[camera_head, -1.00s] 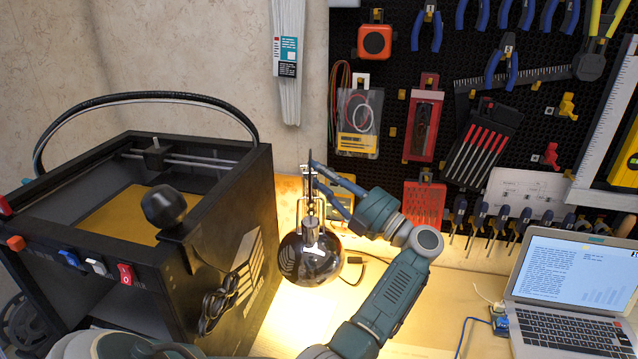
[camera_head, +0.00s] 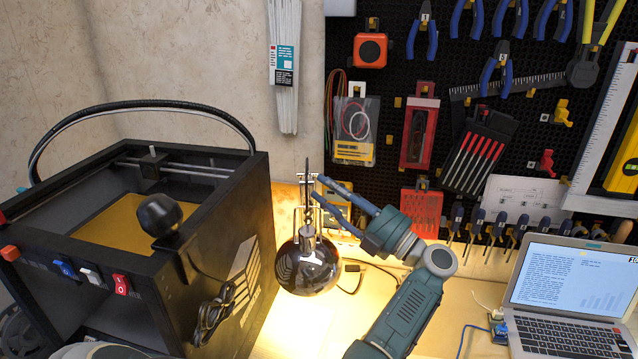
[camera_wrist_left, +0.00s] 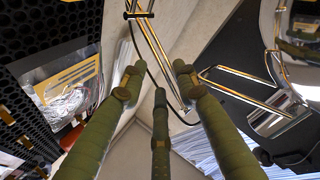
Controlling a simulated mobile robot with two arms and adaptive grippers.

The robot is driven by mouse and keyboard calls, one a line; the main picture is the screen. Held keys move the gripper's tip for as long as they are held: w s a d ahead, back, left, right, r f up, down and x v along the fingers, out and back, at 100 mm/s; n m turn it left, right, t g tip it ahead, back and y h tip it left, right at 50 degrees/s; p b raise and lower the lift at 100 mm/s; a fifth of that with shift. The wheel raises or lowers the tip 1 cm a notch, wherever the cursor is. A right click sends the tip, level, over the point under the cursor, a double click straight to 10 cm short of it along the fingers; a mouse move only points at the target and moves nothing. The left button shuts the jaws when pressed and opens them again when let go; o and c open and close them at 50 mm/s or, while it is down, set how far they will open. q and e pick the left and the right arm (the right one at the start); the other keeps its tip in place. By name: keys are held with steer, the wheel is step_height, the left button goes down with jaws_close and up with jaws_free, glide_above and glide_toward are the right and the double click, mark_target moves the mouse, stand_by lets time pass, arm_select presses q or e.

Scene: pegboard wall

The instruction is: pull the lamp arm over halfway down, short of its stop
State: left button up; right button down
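The desk lamp stands between the printer and the pegboard, its dark glossy round shade (camera_head: 308,267) hanging low over the lit bench. Its thin lamp arm (camera_head: 307,185) rises nearly upright above the shade. My left gripper (camera_head: 317,187) is at the right side of the lamp arm, its fingers spread and pointing left. In the left wrist view, the green fingers (camera_wrist_left: 158,80) stand apart, with the shiny rods of the lamp arm (camera_wrist_left: 158,55) beyond and between the tips. The shade shows at the right edge there (camera_wrist_left: 300,40). Contact is unclear. My right gripper is out of view.
A black 3D printer (camera_head: 225,215) stands close left of the lamp. A pegboard (camera_head: 400,75) with tools is behind. An open laptop (camera_head: 570,275) is at the right. A cable (camera_head: 352,280) lies beside the shade. Bare bench lies in front.

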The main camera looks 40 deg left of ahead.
arm_select(q)
steer(key=s+v, duration=0.1)
steer(key=v, duration=0.7)
steer(key=shift+w+d, duration=0.4)
steer(key=shift+w, duration=0.15)
steer(key=shift+f, duration=0.15)
